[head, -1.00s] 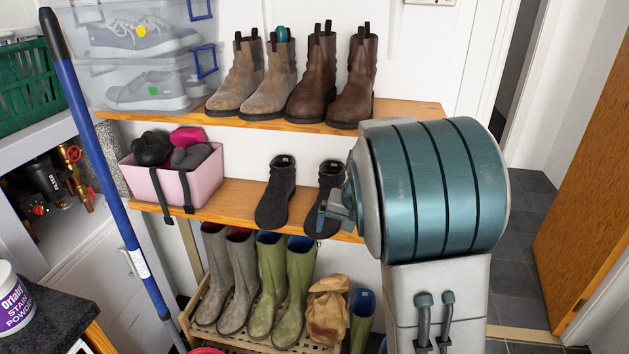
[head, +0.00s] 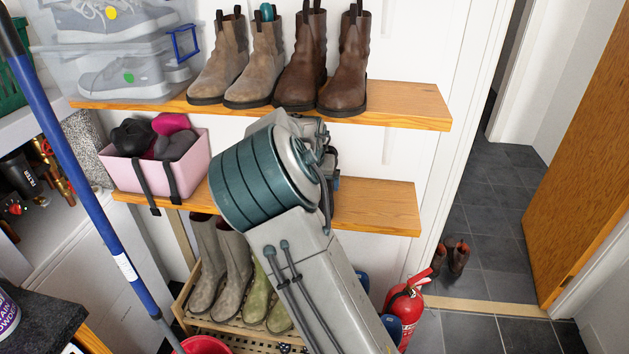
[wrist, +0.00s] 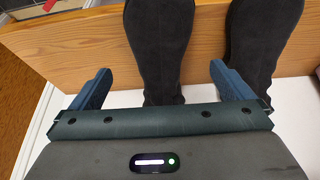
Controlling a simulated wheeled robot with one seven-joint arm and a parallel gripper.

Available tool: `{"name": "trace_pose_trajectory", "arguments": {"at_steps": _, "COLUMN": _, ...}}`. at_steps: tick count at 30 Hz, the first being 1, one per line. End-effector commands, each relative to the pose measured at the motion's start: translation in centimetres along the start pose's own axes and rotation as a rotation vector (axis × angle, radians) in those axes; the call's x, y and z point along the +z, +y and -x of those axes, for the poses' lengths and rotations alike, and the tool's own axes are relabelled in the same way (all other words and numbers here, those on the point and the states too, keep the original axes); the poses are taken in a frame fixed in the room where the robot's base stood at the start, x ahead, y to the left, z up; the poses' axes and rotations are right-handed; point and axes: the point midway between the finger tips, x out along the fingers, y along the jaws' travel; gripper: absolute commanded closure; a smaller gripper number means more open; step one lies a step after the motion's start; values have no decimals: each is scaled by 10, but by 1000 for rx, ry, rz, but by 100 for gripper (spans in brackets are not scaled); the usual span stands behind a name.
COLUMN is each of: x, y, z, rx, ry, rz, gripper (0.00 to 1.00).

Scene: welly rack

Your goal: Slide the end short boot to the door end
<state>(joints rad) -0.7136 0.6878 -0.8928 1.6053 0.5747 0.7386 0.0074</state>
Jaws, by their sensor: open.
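Two dark grey short boots show in the wrist view, side by side at the wooden middle shelf (head: 385,208). In the head view my arm hides both boots and most of the gripper. The shelf's right part, toward the doorway, is bare in the head view.
A pink bin (head: 185,165) stands on the shelf's left part. Tan boots (head: 250,75) and brown boots (head: 345,70) stand on the shelf above (head: 425,105). Wellies (head: 210,265) stand on a low rack below. A red extinguisher (head: 405,310) stands near the wooden door's (head: 585,170) doorway.

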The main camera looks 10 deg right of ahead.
Motion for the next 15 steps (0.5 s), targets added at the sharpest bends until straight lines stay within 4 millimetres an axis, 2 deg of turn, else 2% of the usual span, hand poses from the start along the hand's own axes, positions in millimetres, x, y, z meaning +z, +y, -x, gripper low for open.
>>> {"name": "trace_pose_trajectory", "arguments": {"at_steps": 5, "x": 0, "y": 2, "z": -14, "rx": 3, "ry": -2, "rz": -1, "gripper": 0}}
{"name": "trace_pose_trajectory", "arguments": {"at_steps": 15, "x": -1, "y": 4, "z": -78, "rx": 6, "ry": -2, "rz": -4, "gripper": 0}}
